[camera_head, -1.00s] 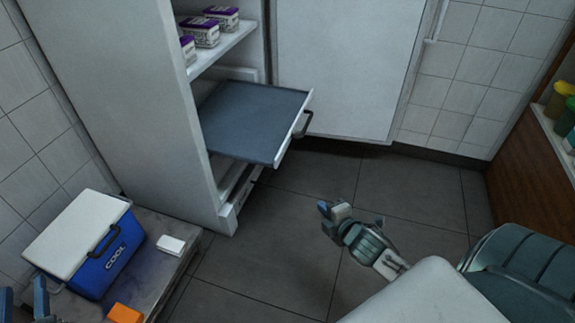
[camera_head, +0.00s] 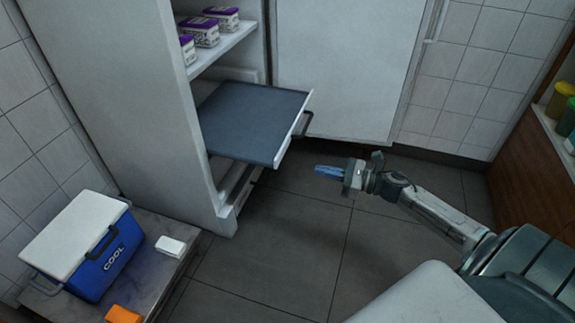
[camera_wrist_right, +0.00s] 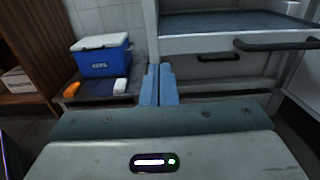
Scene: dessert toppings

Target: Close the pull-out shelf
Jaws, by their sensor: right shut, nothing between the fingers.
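The pull-out shelf (camera_head: 250,120) is a grey-blue tray with a white front edge and a dark handle (camera_head: 303,126). It sticks out of the white fridge (camera_head: 140,90) in the head view. In the right wrist view the shelf's white front (camera_wrist_right: 230,43) and dark handle (camera_wrist_right: 275,44) show ahead, above and right of the fingers. My right gripper (camera_head: 318,170) is shut and empty, with its blue fingers pointing left toward the fridge. It is apart from the shelf, right of and below the handle in the picture. The left gripper does not show now.
The fridge door (camera_head: 345,65) stands open at the back. White boxes with purple tops (camera_head: 205,32) are on the upper shelf. A blue cooler (camera_head: 105,262), a white block (camera_head: 171,246) and an orange block (camera_head: 123,314) are on a low grey table (camera_head: 160,222). The floor around my right gripper is clear.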

